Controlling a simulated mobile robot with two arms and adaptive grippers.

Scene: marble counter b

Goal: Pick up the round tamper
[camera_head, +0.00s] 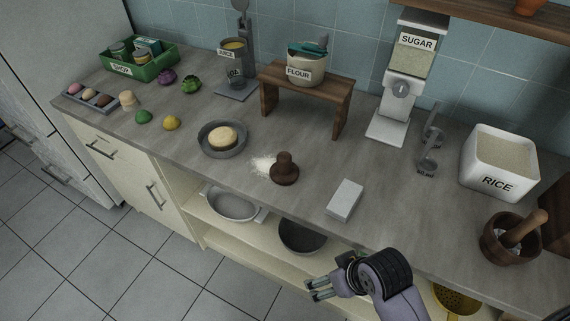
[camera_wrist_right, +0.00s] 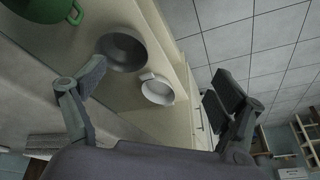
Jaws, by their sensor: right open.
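The round tamper (camera_head: 285,172), dark brown with a knob on top, stands upright on the counter near its front edge, with white powder beside it on the left. My right gripper (camera_head: 318,289) is in front of the counter, low and to the right of the tamper, apart from it and empty. In the right wrist view its two fingers (camera_wrist_right: 158,88) are spread wide with nothing between them. The tamper does not show in that view. My left gripper is not in view.
A white block (camera_head: 345,200) lies right of the tamper. A grey bowl with dough (camera_head: 222,151) is to the left. A wooden stand (camera_head: 307,86) with the flour tub is behind. The open shelf below holds a dark pan (camera_head: 302,237) and a pale pot (camera_head: 232,205).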

